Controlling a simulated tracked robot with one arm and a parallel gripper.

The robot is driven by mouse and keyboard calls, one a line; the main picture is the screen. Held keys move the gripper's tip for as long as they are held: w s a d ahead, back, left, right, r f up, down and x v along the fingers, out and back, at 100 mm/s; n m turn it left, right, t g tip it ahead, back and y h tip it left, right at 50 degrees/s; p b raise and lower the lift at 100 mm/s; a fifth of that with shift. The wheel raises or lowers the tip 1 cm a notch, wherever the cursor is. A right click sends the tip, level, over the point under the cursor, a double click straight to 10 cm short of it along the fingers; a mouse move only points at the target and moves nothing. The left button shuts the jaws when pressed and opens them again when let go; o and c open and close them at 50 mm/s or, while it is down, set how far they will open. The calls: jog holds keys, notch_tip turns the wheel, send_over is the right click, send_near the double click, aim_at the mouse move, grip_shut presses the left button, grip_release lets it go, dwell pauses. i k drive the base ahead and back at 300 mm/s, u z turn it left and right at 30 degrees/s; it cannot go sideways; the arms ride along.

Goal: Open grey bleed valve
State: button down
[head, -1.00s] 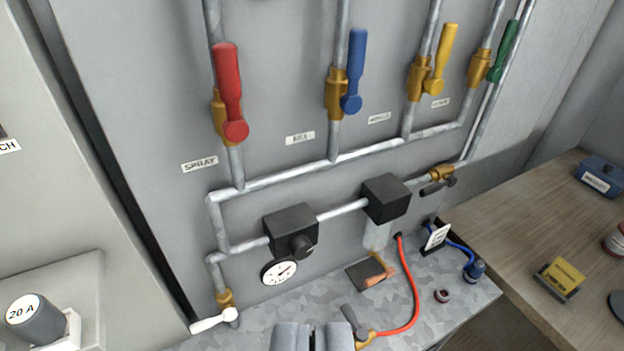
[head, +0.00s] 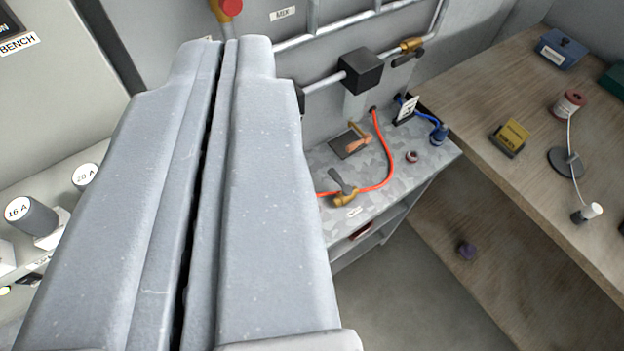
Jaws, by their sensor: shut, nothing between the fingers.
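A brass valve with a grey lever (head: 343,184) sits on the speckled metal bench, with the orange-red hose (head: 389,165) running to it. A small label (head: 354,211) lies in front of it, too small to read. Another brass valve with a dark grey handle (head: 406,59) is on the pipe at the back, right of the black box. I cannot tell from lettering which one is the bleed valve. My gripper (head: 229,42) is shut and empty. It fills the left middle of the view, left of both valves and apart from them in the picture, and hides much of the wall panel.
A black box (head: 361,71) sits on the pipe. A copper-coloured tool (head: 359,140) lies on a dark pad on the bench. A wooden table (head: 480,95) at right holds a blue box (head: 560,49), a yellow sign (head: 513,134) and a red spool. Grey floor shows between them.

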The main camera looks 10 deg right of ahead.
aim_at(347, 190)
jog(key=u, duration=0.3)
jog(key=k, duration=1.8)
jog(key=z, duration=0.35)
jog(key=i, duration=1)
jog(key=z, duration=0.05)
